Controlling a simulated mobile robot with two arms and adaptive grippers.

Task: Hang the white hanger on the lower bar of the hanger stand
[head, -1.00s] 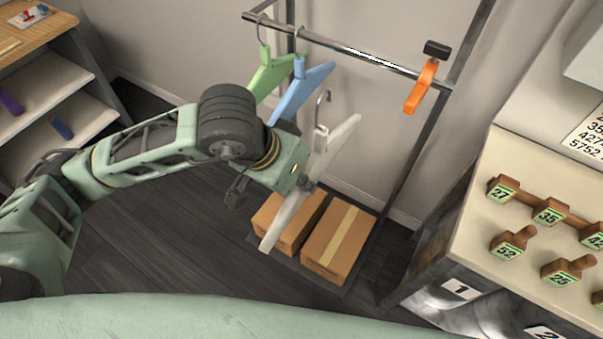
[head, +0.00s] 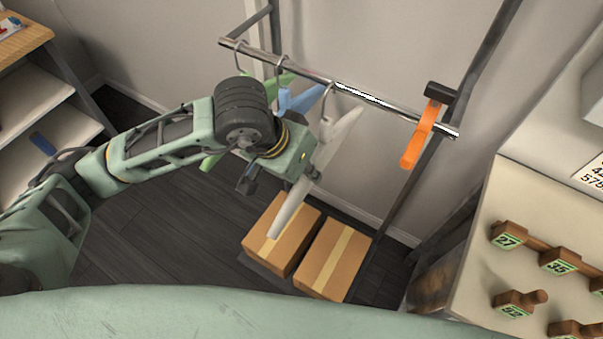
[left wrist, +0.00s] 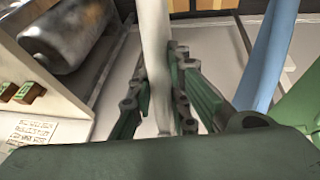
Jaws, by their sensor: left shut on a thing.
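The white hanger (head: 333,145) is held tilted by my left gripper (head: 310,174), just in front of the stand's bar (head: 370,98). Its metal hook reaches up to the bar, right of the blue hanger (head: 299,100). The hook tip appears to be at or over the bar; I cannot tell whether the bar bears it. In the left wrist view the fingers (left wrist: 160,108) are closed on both sides of the white hanger (left wrist: 156,50). My right gripper is not in view.
A green hanger (head: 281,82) and the blue one hang on the left part of the bar. An orange clamp (head: 422,135) is near its right end, with bare bar between. Cardboard boxes (head: 333,258) stand below. A counter with numbered blocks (head: 508,237) is at right.

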